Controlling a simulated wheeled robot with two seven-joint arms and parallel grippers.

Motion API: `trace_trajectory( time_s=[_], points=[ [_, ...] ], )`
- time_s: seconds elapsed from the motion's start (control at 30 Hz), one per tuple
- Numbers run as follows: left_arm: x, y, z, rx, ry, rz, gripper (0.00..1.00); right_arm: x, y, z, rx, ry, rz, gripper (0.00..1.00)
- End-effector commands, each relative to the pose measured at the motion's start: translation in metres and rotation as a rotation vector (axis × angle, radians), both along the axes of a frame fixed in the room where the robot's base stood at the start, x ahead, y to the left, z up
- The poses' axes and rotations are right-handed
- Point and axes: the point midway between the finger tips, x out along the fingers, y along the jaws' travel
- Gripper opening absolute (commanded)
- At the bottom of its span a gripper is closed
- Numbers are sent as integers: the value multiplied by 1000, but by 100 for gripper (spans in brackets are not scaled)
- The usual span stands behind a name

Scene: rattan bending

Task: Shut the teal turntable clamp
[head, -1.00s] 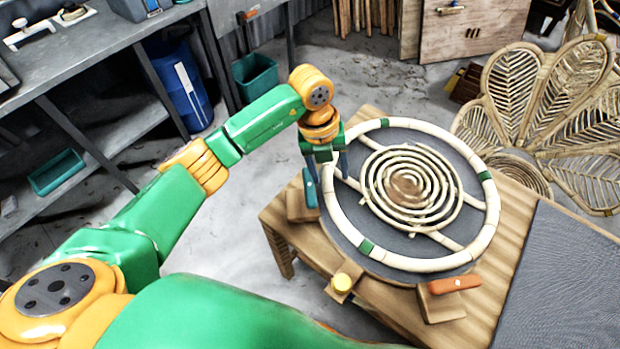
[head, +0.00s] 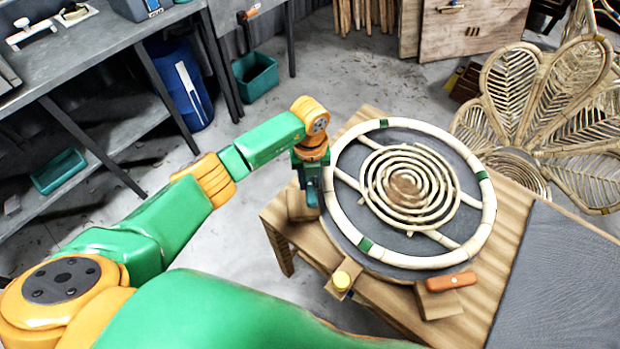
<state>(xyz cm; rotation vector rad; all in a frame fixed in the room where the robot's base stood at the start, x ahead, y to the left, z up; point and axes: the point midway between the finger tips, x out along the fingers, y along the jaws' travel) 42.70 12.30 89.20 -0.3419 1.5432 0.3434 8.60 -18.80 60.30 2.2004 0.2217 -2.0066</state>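The teal turntable clamp (head: 312,197) sits on a wooden block (head: 299,208) at the left edge of the round grey turntable (head: 342,219). Only the lower part of its teal lever shows clearly, standing upright beside the cream ring. My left gripper (head: 312,178) is directly at the top of the clamp, pointing down. Its fingers are seen nearly edge-on and overlap the lever, so I cannot tell whether they touch it or how far apart they are. My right gripper is out of view.
On the turntable lie a cream rattan ring (head: 481,234) with green bands and a rattan spiral (head: 405,188). A wooden table (head: 512,220) carries everything; a rattan chair back (head: 520,90) stands behind right.

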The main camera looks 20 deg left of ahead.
Motion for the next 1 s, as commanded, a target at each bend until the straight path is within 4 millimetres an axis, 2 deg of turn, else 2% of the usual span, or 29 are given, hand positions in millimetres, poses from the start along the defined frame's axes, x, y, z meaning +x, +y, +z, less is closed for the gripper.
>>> trace_trajectory(
  time_s=[0.27, 0.47, 1.0],
  points=[
    [0, 0, 0, -1, 0, -10, 0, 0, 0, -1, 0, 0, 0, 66],
    [1, 1, -1, 0, -1, -79, 0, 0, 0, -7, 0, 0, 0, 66],
    [1, 0, -4, 1, -2, -553, 0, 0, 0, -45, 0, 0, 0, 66]
  ],
)
